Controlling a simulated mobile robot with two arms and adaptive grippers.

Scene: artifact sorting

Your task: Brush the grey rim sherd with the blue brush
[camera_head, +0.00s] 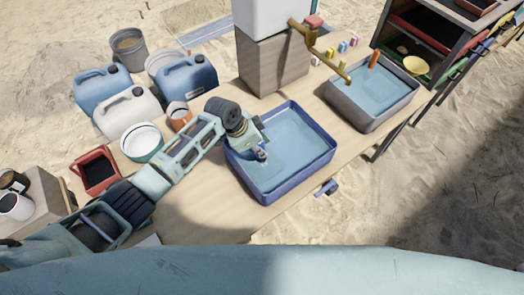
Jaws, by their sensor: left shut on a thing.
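My left gripper (260,152) reaches in from the left over the left end of a blue basin (263,195) of water. It is shut on a small grey-blue thing at its fingertips. The thing is too small and covered to tell whether it is the sherd or the brush. I cannot clearly make out the grey rim sherd or the blue brush anywhere in view. My right gripper is not in view.
A grey basin (349,119) of water stands to the right under a brass tap (325,51). Blue jerrycans (188,78), a white jerrycan (128,114) and a red container (96,171) stand left. A small blue fitting (325,188) is at the table's front edge.

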